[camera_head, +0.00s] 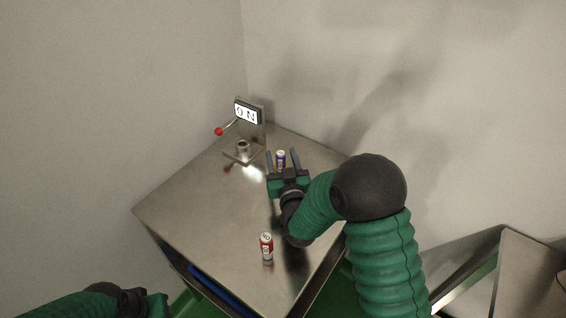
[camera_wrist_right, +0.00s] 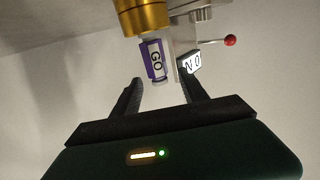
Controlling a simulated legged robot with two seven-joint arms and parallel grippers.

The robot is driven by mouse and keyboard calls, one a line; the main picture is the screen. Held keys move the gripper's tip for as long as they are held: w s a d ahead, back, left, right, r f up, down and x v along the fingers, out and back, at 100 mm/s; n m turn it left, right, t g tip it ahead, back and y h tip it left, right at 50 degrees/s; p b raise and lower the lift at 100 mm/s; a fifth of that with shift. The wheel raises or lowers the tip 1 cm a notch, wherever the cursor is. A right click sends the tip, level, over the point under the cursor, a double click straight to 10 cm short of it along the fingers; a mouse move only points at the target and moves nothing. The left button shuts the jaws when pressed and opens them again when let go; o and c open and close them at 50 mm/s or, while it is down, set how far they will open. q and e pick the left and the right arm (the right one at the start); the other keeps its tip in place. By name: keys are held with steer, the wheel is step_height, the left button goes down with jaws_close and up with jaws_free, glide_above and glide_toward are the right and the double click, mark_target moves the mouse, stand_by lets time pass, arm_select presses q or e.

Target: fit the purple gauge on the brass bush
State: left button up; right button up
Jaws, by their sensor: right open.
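The purple gauge (camera_wrist_right: 156,60), with a white GO label, shows in the right wrist view just beyond and between my fingertips. The brass bush (camera_wrist_right: 144,16) is at the top of that view, in line with the gauge's pale end. They look to meet, but I cannot tell how deep the gauge sits. In the head view the gauge (camera_head: 281,160) is upright past my right gripper (camera_head: 276,163); the bush is not clear there. My right gripper (camera_wrist_right: 160,90) is open and empty. My left gripper (camera_head: 155,303) is at the bottom edge, its fingers not visible.
A metal fixture (camera_head: 243,149) with a lit ON sign (camera_head: 246,113) and a red-knobbed lever (camera_head: 219,131) stands at the table's back. A red, white-labelled cylinder (camera_head: 266,247) stands near the front. The steel table's (camera_head: 205,200) left and middle are clear.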

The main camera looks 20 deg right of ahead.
steer(key=s, duration=0.3)
steer(key=s+a, duration=0.1)
steer(key=s, duration=0.6)
steer(key=shift+a, duration=0.15)
steer(key=s+p, duration=0.1)
steer(key=p, duration=0.2)
steer(key=s+p, duration=0.4)
steer(key=p, duration=0.1)
steer(key=shift+s+a+r+p, duration=0.2)
steer(key=shift+a+p, duration=0.1)
steer(key=shift+p, duration=0.05)
steer(key=shift+s+f, duration=0.15)
steer(key=shift+s, duration=0.5)
steer(key=shift+w, duration=0.1)
